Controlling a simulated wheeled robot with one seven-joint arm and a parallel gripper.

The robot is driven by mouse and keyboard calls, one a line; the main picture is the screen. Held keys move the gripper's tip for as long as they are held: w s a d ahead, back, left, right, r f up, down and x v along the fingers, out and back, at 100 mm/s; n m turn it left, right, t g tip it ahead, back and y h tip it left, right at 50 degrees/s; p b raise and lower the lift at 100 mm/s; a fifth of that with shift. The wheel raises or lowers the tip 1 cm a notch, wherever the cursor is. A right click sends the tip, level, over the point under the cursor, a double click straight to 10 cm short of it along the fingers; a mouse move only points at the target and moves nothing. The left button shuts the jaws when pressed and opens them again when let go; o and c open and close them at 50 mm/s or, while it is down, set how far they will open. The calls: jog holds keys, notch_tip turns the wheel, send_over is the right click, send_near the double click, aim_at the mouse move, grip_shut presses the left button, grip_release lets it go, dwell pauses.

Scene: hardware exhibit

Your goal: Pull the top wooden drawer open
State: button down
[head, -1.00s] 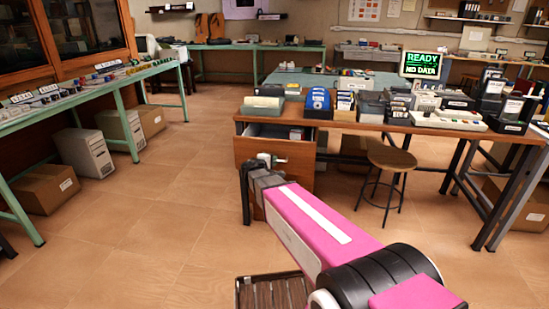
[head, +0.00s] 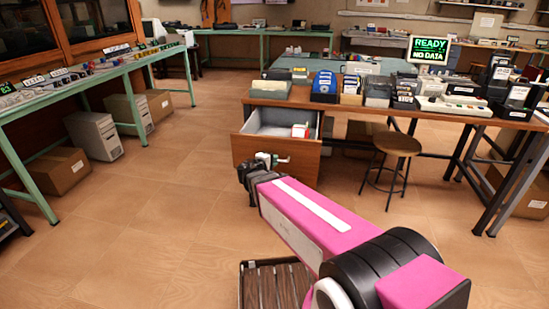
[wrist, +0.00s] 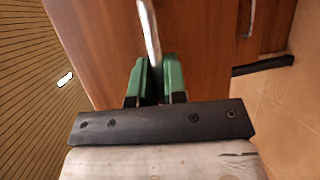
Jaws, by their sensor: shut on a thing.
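The top wooden drawer (head: 249,150) under the desk stands pulled out, with its pale interior and a few small items showing in the head view. Its wooden front also fills much of the wrist view (wrist: 205,50). My gripper (head: 272,160) is at the drawer front in the head view. In the wrist view the green fingers of my gripper (wrist: 155,80) are shut on the drawer's metal handle (wrist: 149,35). The part of the handle between the fingers is hidden.
A round stool (head: 397,145) stands right of the drawer. A green bench (head: 100,75) lines the left. The floor between is clear.

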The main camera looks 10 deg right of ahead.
jog(key=shift+s+a, duration=0.1)
jog(key=shift+s, duration=0.3)
jog(key=c, duration=1.2)
grip_release()
jog(key=v, duration=1)
jog(key=shift+s+a+r, duration=0.1)
jog(key=shift+s+a, duration=0.2)
